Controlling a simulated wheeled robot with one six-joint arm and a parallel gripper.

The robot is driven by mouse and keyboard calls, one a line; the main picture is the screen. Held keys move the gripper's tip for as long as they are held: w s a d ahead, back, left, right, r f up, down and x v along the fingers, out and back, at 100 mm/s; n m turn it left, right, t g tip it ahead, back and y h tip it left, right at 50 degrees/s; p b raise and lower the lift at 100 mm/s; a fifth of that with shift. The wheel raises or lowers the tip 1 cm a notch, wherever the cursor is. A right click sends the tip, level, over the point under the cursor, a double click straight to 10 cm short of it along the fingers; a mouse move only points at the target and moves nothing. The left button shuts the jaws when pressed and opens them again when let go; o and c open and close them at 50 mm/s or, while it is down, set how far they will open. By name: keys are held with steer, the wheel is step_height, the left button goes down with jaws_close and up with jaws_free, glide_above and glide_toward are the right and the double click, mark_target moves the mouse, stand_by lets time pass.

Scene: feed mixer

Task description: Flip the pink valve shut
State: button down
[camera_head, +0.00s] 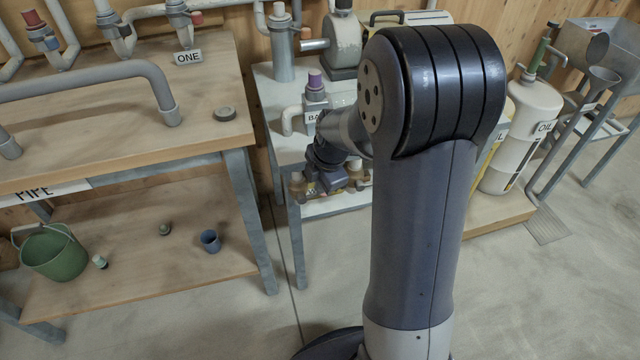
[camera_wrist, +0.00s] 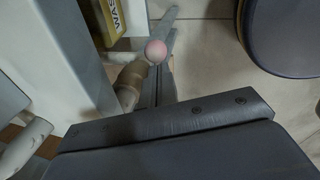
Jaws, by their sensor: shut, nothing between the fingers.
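The pink valve shows in the wrist view as a round pink knob (camera_wrist: 155,50), beside a brownish pipe fitting (camera_wrist: 130,85). In the head view I cannot make out the pink knob; my arm and wrist cover much of that area. My gripper (camera_head: 330,182) is low at the front of the white bench, by brass-coloured pipe fittings (camera_head: 298,186). In the wrist view my gripper (camera_wrist: 157,85) is shut and empty, its narrow fingers pointing toward the knob. The tips end close to the knob; I cannot tell whether they touch it.
The white bench (camera_head: 275,95) carries a purple-topped valve (camera_head: 315,84). A wooden table (camera_head: 110,130) stands left, with a green bucket (camera_head: 52,252) on its lower shelf. A white oil tank (camera_head: 530,120) stands right.

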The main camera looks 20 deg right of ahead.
steer(key=shift+w+d+f+b, duration=0.15)
steer(key=shift+d+f+b, duration=0.5)
steer(key=shift+f+b, duration=0.3)
steer(key=shift+d, duration=0.1)
steer(key=shift+s+f, duration=0.15)
steer(key=shift+s, duration=0.05)
steer(key=p+v, duration=0.4)
steer(key=v, duration=0.9)
steer(key=shift+r, duration=0.4)
